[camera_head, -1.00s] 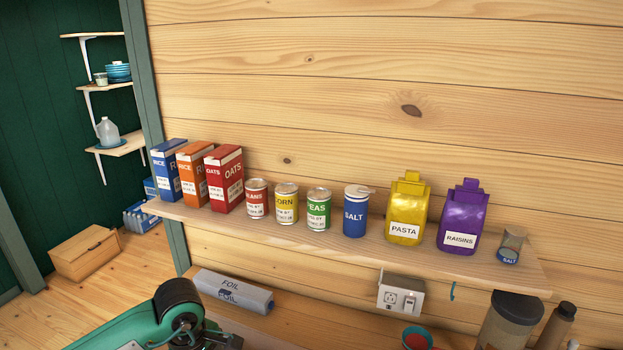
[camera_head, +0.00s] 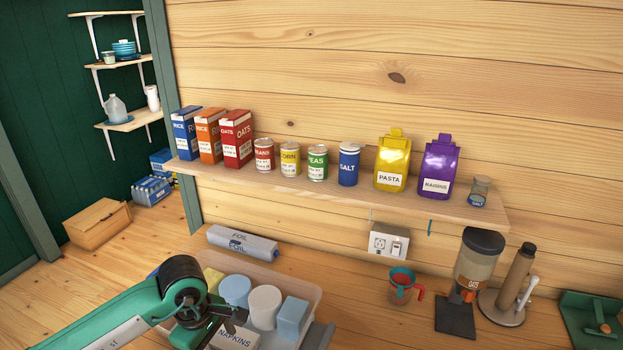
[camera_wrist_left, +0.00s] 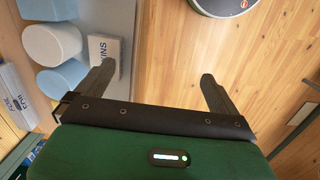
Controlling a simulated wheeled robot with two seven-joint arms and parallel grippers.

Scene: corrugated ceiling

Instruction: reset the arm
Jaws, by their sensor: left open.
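My left arm, green with a black wrist, comes in from the lower left in the head view. My left gripper (camera_head: 218,328) is over the front part of a clear bin, beside a white napkins box (camera_head: 236,340). In the left wrist view, the left gripper (camera_wrist_left: 160,90) has its two fingers wide apart with nothing between them. Wooden surface shows beyond the fingers, and the napkins box (camera_wrist_left: 103,50) is just beside the left finger. My right gripper is in neither view.
The clear bin (camera_head: 318,305) holds several cups and blocks. A foil box (camera_head: 242,242) lies behind it. A wall shelf (camera_head: 330,196) carries boxes, cans and bags.

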